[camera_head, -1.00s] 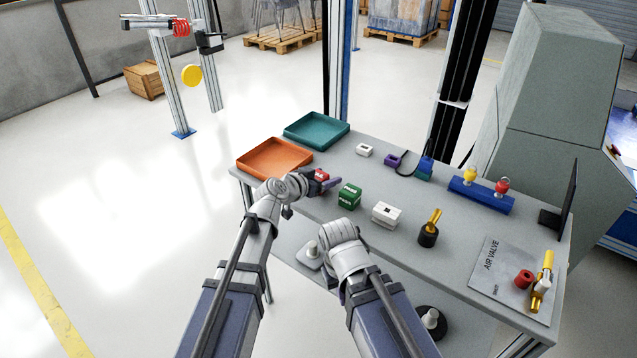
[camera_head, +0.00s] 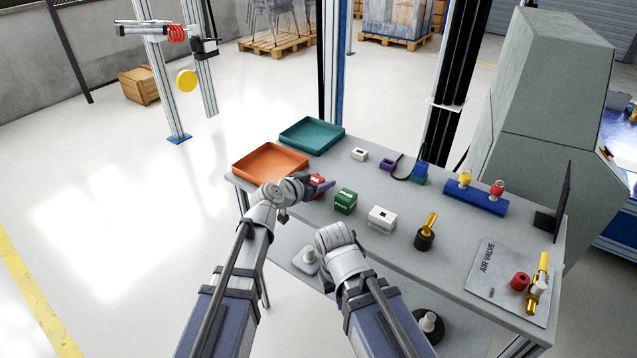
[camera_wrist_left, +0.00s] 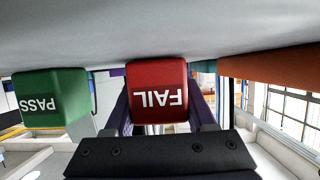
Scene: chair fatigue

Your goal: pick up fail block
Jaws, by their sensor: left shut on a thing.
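The red fail block (camera_head: 317,179) is between the purple-tipped fingers of my left gripper (camera_head: 321,186), just in front of the orange tray at the table's left end. In the left wrist view the fail block (camera_wrist_left: 158,92) shows its FAIL lettering upside down, and the left gripper (camera_wrist_left: 160,110) is shut on it. In that view the block appears at or very close to the table surface; I cannot tell if it touches. The green pass block (camera_head: 345,201) stands on the table to the right, apart from the gripper. My right arm is low at the table's front edge; its fingers are hidden.
An orange tray (camera_head: 236,168) and a teal tray (camera_head: 338,142) sit at the left end. A white block (camera_head: 382,219), a black holder with a brass part (camera_head: 424,240) and a blue rack (camera_head: 477,197) stand to the right. A small white block (camera_head: 359,154) is behind.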

